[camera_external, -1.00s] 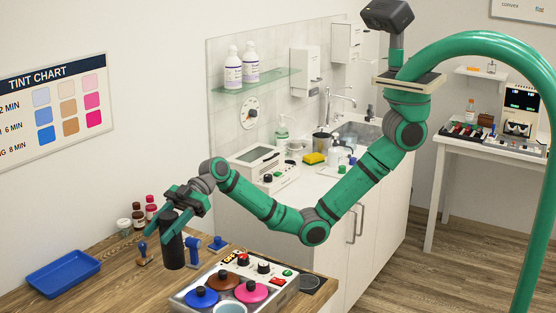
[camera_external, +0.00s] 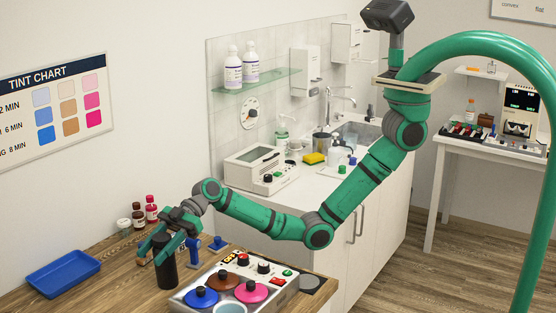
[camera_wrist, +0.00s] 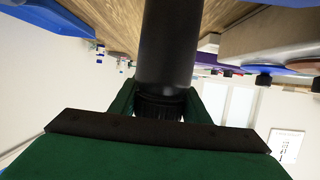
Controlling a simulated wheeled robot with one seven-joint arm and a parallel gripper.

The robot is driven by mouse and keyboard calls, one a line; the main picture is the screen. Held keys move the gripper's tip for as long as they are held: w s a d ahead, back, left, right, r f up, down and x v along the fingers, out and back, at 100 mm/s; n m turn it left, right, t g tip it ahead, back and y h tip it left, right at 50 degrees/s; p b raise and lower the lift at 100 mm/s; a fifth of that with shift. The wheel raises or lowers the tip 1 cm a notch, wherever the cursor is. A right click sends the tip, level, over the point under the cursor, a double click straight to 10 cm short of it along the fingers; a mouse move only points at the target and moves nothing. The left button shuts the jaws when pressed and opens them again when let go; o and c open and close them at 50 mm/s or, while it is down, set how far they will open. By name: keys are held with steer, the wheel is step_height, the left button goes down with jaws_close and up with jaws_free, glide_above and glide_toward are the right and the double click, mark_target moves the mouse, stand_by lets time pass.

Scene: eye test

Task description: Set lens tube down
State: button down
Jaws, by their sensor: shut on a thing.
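The lens tube (camera_external: 165,271) is a black upright cylinder over the wooden table, between the blue tray and the tint unit. My gripper (camera_external: 157,252) is shut on its upper part, with the green fingers on either side. The tube's lower end is at or just above the table top; I cannot tell if it touches. In the wrist view the tube (camera_wrist: 168,45) runs up from between the green fingers (camera_wrist: 160,104) toward the wood surface, with a ribbed dark ring at its near end.
A blue tray (camera_external: 63,274) lies to the left on the wooden table (camera_external: 118,290). The tint unit (camera_external: 262,273) with blue, brown and pink lids stands close on the right. Small bottles (camera_external: 151,208) and blue-handled items (camera_external: 217,243) are behind. Bare wood lies between tray and tube.

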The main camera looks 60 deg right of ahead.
steer(key=c, duration=1)
jaws_free()
steer(key=shift+d+r, duration=0.2)
steer(key=shift+d, duration=0.05)
steer(key=v, duration=1.1)
steer(key=shift+d, duration=0.25)
